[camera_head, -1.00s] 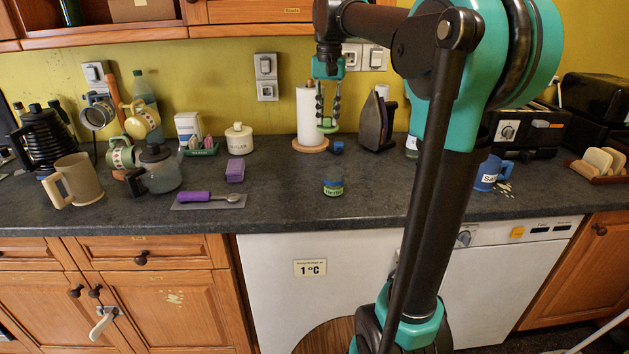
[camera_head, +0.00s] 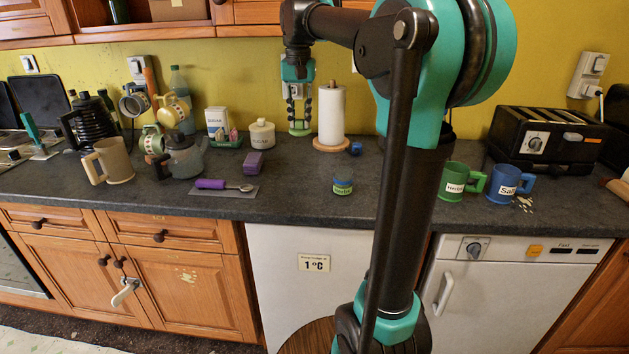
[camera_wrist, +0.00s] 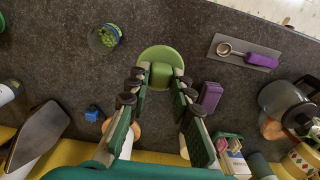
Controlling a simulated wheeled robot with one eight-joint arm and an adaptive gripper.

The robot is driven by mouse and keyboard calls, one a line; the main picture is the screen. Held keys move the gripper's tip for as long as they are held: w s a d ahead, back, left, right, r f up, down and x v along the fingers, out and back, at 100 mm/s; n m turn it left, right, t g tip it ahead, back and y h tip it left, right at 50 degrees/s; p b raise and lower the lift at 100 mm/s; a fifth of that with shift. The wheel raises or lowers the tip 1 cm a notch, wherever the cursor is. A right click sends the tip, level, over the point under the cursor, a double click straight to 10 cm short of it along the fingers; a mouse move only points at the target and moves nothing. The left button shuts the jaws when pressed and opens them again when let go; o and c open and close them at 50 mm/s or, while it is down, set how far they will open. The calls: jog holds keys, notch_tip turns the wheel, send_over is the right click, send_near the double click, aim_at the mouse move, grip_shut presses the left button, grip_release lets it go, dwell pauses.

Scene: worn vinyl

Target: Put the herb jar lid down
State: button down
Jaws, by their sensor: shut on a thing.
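The green herb jar lid (camera_wrist: 160,55) is a round disc with a knob, seen in the wrist view. My gripper (camera_wrist: 160,92) is shut on its knob from both sides. In the head view, my gripper (camera_head: 299,98) points down and the lid (camera_head: 299,131) hangs level below it, apparently above the counter; the exact gap is unclear. The small jar (camera_head: 343,182) with green contents and a blue band stands uncovered on the counter, nearer the front edge. In the wrist view the jar (camera_wrist: 103,39) is left of the lid.
A paper towel roll (camera_head: 331,116) stands just right of my gripper. A white lidded pot (camera_head: 262,134), a purple block (camera_head: 254,162) and a spoon on a grey mat (camera_head: 226,191) are to the left. A green mug (camera_head: 456,184) stands right. Counter left of the jar is clear.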

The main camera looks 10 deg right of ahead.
notch_tip(320, 180, down, 20)
jog(key=shift+a+r, duration=0.1)
jog(key=shift+a, duration=0.05)
dwell(0.3)
jog(key=c, duration=1.8)
grip_release()
jog(key=o, duration=0.5)
jog(key=shift+c, duration=0.2)
notch_tip(320, 180, up, 12)
